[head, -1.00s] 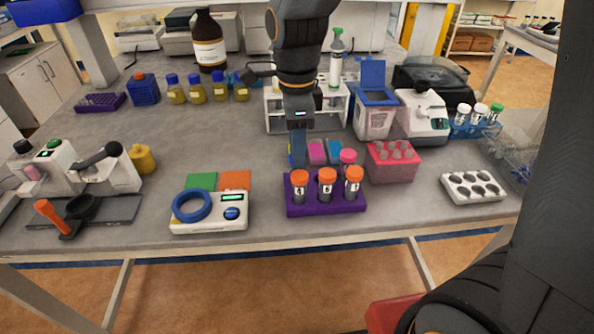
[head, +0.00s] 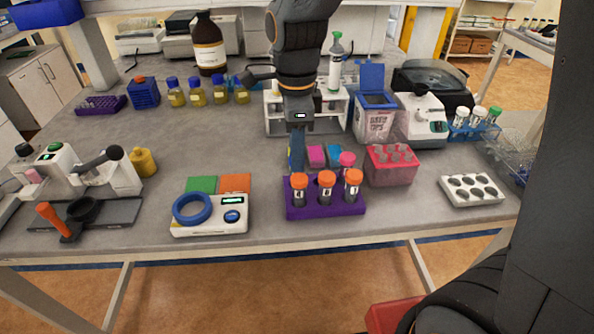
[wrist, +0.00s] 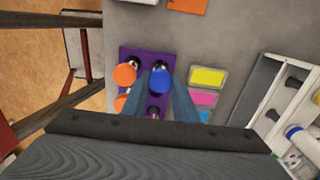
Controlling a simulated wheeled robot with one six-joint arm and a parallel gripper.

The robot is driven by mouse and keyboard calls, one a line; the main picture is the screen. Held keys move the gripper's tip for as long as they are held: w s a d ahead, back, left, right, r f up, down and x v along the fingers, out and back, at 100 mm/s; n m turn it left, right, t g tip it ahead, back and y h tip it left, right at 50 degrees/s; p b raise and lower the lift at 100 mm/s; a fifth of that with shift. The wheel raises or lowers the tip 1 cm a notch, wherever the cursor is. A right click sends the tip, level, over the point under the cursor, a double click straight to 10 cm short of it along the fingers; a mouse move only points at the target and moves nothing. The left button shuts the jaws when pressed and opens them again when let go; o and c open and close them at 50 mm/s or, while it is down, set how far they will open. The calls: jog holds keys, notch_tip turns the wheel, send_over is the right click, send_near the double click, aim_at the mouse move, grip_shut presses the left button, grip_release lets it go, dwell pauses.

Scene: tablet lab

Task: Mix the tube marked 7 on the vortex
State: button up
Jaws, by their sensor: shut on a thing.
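My gripper (head: 297,166) points down at the back left of the purple rack (head: 326,211). In the wrist view its fingers are shut around a blue-capped tube (wrist: 160,78). In the head view that tube is hidden behind the front row; I cannot tell whether it is seated or lifted. Three orange-capped tubes (head: 326,183) stand in the front row, and a pink-capped tube (head: 347,160) stands behind at the right. Their marks are too small to read surely, and no 7 is legible. A white device with a black top (head: 422,122), perhaps the vortex, stands at the back right.
A red rack (head: 391,168) stands right of the purple rack, and a white holder (head: 472,190) farther right. A white device with a blue ring (head: 208,222) stands to the left. A white shelf rack (head: 340,118) stands close behind my gripper. Bare bench lies at the left middle.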

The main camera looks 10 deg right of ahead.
jog(key=shift+r+p, duration=3.25)
jog(key=shift+r, duration=0.3)
notch_tip(320, 180, up, 9)
jog(key=p, duration=0.7)
jog(key=shift+f, duration=0.2)
